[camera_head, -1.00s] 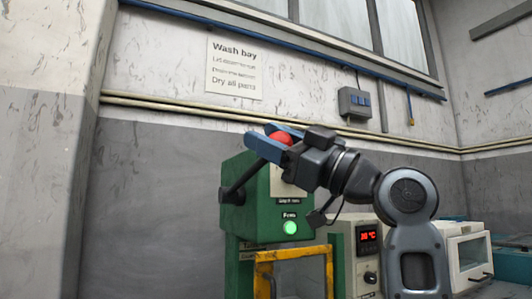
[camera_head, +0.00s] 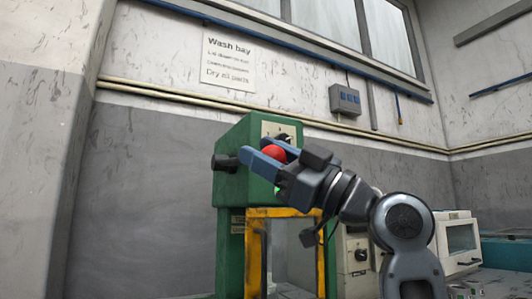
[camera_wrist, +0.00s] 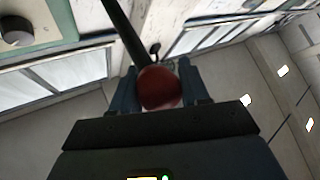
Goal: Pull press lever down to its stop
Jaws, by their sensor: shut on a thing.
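The green press (camera_head: 232,190) stands in the middle of the head view, with a dark pivot hub (camera_head: 224,163) on its left side. The press lever ends in a red ball knob (camera_head: 274,153). My gripper (camera_head: 265,156) is shut on this knob, with its blue fingers on either side of it. In the wrist view the red knob (camera_wrist: 160,88) sits between the fingers, and the dark lever rod (camera_wrist: 125,32) runs from it up and left. In the head view my gripper hides part of the press front, and the lever lies roughly level.
A yellow guard frame (camera_head: 254,256) is on the press's lower front. A beige control box (camera_head: 357,255) and a white cabinet (camera_head: 459,246) stand to the right, partly behind my arm. A wall sign (camera_head: 229,60) and a grey switch box (camera_head: 345,100) are on the wall behind.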

